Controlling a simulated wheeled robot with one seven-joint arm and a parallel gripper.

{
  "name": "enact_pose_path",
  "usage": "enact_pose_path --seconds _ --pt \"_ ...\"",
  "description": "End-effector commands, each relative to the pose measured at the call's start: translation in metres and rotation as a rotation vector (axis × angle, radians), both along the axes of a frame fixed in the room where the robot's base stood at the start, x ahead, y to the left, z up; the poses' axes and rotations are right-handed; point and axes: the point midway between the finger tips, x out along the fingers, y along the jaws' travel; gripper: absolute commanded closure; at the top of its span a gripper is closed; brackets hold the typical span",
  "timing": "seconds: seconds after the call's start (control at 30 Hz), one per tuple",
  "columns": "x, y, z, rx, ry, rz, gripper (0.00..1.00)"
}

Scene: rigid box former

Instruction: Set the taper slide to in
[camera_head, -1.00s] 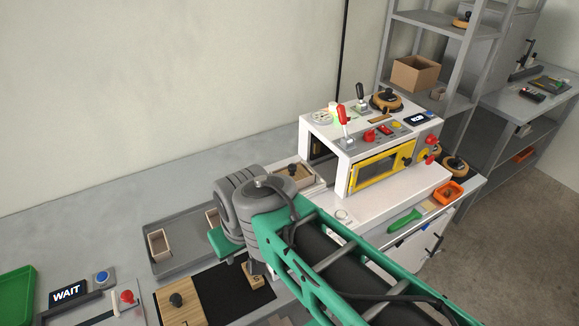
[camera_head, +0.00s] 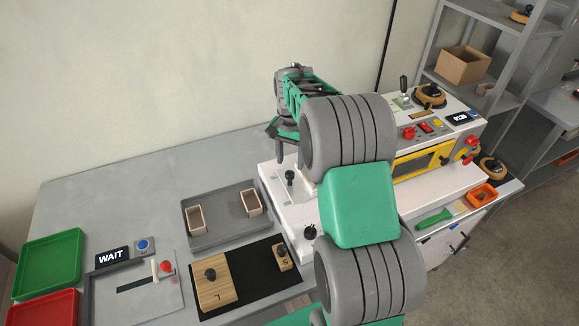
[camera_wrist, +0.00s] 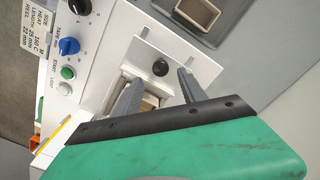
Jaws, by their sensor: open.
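The taper slide appears to be the white plate with a black knob (camera_wrist: 160,68) at the tray-side end of the machine. That knob also shows in the head view (camera_head: 290,177). My gripper (camera_wrist: 160,79) is open, its two fingers pointing toward the plate, one on each side of the knob in the picture; I cannot tell the height gap. In the head view my gripper (camera_head: 287,150) is just above the knob, partly hidden by my arm. A cream box (camera_wrist: 150,101) sits in an opening behind the knob, partly covered by a finger.
The front panel has a black dial (camera_wrist: 80,6), a blue dial (camera_wrist: 69,46) and a green button (camera_wrist: 68,73). A grey tray (camera_head: 226,222) with two small boxes lies left of the machine. My arm hides much of the white machine (camera_head: 440,185) with its yellow-framed window.

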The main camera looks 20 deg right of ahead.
Motion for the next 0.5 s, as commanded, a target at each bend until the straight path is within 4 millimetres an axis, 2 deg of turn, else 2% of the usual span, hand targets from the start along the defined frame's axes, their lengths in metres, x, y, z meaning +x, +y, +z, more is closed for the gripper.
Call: enact_pose_path --seconds 0.1,0.23,0.5 --pt "-0.001 0.001 -0.021 0.000 0.003 0.003 0.51" --pt "0.000 0.002 -0.040 0.000 0.001 0.004 0.51" --pt "0.000 0.002 -0.047 -0.001 -0.002 0.005 0.51"
